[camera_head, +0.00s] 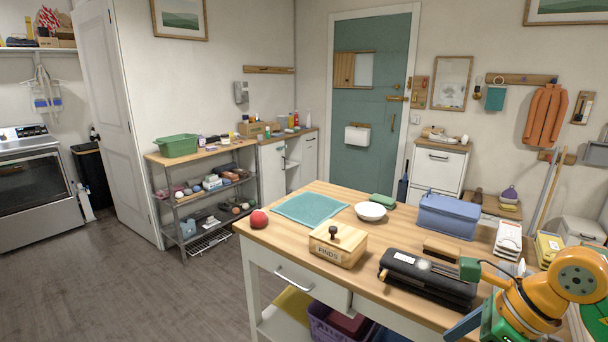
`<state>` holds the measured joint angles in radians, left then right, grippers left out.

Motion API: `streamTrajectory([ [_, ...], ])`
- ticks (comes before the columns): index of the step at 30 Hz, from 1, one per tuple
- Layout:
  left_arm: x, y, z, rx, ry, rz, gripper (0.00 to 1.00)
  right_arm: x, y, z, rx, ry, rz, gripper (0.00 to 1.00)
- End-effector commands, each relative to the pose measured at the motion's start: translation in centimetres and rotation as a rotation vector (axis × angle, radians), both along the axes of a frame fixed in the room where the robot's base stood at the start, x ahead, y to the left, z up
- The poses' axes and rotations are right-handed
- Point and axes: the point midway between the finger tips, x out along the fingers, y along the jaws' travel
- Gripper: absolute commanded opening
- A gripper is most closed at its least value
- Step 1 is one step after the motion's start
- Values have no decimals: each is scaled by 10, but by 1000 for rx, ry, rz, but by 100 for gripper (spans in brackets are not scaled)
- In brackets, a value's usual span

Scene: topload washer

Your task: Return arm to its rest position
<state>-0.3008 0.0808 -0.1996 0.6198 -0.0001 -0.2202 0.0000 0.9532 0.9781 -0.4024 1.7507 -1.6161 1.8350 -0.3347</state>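My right arm (540,300), orange with green and blue parts, shows at the lower right in the head view. It is bent in front of the table's right part and cut off by the picture's edge. A blue flat piece (464,325) sticks out at its lower left, perhaps part of the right gripper; its fingertips cannot be made out. Whether it is open or shut cannot be told. My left arm and gripper are not in view.
The wooden table (285,235) holds a red ball (259,219), a teal mat (308,209), a white bowl (370,211), a wooden box (338,244), a black device (427,278) and a blue bin (447,216). A grey appliance (35,180) stands far left. Open floor (130,285) lies left of the table.

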Motion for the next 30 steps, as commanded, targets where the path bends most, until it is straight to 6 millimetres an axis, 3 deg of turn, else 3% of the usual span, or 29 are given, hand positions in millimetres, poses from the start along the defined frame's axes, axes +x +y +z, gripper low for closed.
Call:
streamTrajectory([
  [10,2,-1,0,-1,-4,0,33,13,69,-16,437,115,-48,99],
  [15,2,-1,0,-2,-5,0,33,42,116,-25,964,299,-293,99],
  [17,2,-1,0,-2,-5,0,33,61,120,-36,1186,391,-475,99],
  [20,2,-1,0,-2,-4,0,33,91,104,-76,1480,530,-843,99],
  [23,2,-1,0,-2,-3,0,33,101,76,-138,1660,639,-1230,99],
  [24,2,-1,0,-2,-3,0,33,99,64,-168,1708,675,-1395,99],
  [26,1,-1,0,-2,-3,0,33,87,48,-217,1751,721,-1647,99],
  [30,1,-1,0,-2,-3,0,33,29,20,-321,1742,783,-2201,99],
])
